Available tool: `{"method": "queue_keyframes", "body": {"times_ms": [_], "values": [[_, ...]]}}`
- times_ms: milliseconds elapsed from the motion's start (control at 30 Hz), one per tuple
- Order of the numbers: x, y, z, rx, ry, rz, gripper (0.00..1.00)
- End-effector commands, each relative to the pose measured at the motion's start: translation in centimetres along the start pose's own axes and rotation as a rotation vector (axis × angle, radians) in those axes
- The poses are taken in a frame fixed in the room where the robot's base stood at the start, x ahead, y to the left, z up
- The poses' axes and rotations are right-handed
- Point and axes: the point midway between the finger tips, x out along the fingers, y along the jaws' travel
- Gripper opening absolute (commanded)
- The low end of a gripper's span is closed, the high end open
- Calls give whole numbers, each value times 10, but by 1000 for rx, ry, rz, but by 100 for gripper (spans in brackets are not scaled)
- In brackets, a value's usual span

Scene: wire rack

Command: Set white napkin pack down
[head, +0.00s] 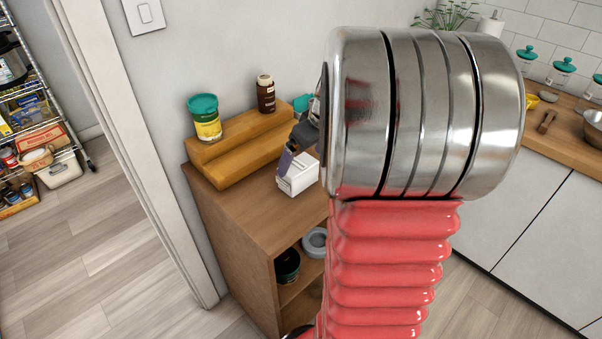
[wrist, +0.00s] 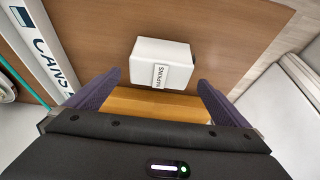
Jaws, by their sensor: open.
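The white napkin pack (head: 298,177) rests on the brown wooden top of a low cabinet (head: 237,207), in front of the stepped wooden riser. In the wrist view the pack (wrist: 160,58) lies on the brown surface with its "NAPKINS" label showing. My gripper (wrist: 156,80) is open, its two purple fingers spread wide on either side of the pack's near end, with gaps at both sides. In the head view my gripper (head: 287,158) is at the pack's upper left, and my arm hides part of the area to its right.
A green-lidded yellow jar (head: 205,118) and a brown bottle (head: 266,93) stand on the riser (head: 235,150). A "CANS" sign (wrist: 42,45) shows at the wrist view's left. The cabinet top in front of the pack is bare. A wire rack (head: 35,110) stands far left.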

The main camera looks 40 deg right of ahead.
Motion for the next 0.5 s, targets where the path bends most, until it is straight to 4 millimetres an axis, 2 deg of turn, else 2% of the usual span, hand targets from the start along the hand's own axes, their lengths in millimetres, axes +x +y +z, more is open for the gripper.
{"method": "queue_keyframes", "body": {"times_ms": [500], "values": [[51, 0, 0, 0, -2, -2, 100]]}}
